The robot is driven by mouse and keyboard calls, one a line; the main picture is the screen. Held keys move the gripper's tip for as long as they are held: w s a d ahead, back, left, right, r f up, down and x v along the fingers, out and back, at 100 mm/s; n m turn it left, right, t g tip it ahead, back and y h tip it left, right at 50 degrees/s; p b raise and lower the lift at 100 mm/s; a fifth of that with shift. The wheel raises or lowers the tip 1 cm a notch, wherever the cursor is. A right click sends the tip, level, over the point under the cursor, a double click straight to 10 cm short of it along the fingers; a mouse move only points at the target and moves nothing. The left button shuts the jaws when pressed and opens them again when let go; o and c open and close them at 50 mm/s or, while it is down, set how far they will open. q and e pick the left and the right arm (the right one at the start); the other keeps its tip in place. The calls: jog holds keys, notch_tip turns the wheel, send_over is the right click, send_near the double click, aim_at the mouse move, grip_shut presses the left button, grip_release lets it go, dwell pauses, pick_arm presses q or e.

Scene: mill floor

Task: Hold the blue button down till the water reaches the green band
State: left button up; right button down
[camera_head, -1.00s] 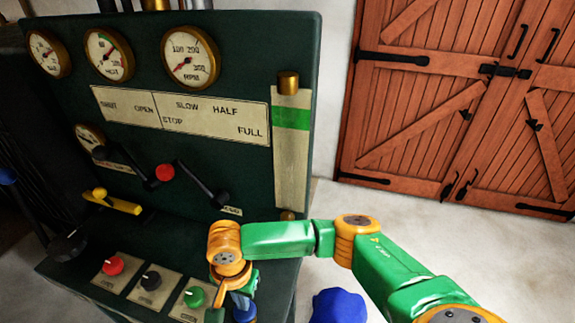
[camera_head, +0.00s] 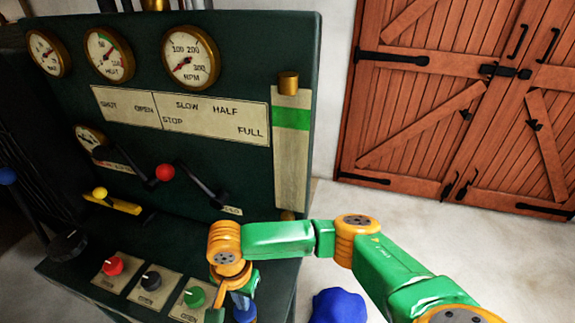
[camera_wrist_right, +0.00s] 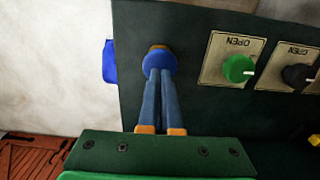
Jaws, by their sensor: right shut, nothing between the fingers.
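The blue button (camera_wrist_right: 157,58) sits on the panel's ledge in the right wrist view. How far the button is pressed I cannot tell. The upright water gauge (camera_head: 290,165) has brass ends and a green band (camera_head: 291,117) near its top. The gauge looks pale below the band; I cannot make out a water level. My left gripper is not in view.
Green (camera_head: 194,297), black (camera_head: 151,279) and red (camera_head: 112,265) knobs line the ledge left of the button. Levers (camera_head: 200,184) and dials (camera_head: 190,57) are on the dark panel (camera_head: 235,100). A blue object (camera_head: 338,306) is beyond the ledge. Wooden doors (camera_head: 460,95) stand behind.

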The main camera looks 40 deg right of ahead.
jog(key=shift+f, duration=0.25)
jog(key=shift+f+b, duration=0.5)
jog(key=shift+f, duration=0.65)
dwell(6.6)
